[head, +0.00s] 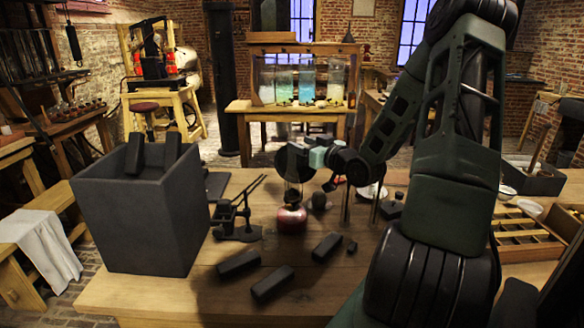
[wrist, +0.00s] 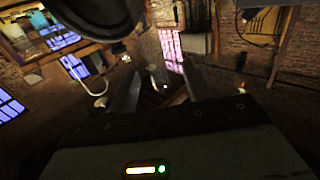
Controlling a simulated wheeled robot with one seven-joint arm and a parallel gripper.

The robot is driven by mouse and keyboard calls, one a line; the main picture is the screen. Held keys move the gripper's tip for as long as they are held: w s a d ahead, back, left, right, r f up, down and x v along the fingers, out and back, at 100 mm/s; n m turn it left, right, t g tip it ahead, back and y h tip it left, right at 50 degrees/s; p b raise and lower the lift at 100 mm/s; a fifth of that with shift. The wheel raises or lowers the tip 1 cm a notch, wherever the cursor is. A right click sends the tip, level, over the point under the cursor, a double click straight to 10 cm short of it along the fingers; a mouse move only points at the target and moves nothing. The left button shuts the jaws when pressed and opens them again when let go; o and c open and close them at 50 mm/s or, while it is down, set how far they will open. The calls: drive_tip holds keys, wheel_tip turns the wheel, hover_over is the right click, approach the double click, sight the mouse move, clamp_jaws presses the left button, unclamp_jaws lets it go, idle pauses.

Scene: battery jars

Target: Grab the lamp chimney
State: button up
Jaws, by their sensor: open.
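An oil lamp with a red base (head: 292,218) stands on the wooden table. Its clear glass chimney (head: 292,193) is faint above the base, and its upper part is hard to make out behind a dark round shape. My gripper (wrist: 163,74) shows in the wrist view with its two dark fingers apart and nothing clearly between them. In the head view my arm's end is close to the lamp, above and right of the chimney; its fingertips are hard to separate from the dark shape there. I cannot tell whether they touch the glass.
A tall grey box (head: 140,225) holding dark blocks stands at the table's left. A small dark stand (head: 235,222) is left of the lamp. Dark blocks (head: 272,284) lie in front. A compartment tray (head: 525,235) is at right. A large dark round thing (wrist: 90,18) fills the wrist view's upper left.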

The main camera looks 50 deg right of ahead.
sight(295, 139)
drive_tip(key=w+p, duration=0.1)
drive_tip(key=w, duration=0.1)
drive_tip(key=w+d+p, duration=0.1)
drive_tip(key=w, duration=0.1)
drive_tip(key=shift+w+d+r, duration=0.1)
drive_tip(key=shift+w+r, duration=0.05)
drive_tip(key=shift+w, duration=0.55)
drive_tip(key=shift+c, duration=0.2)
drive_tip(key=c, duration=1)
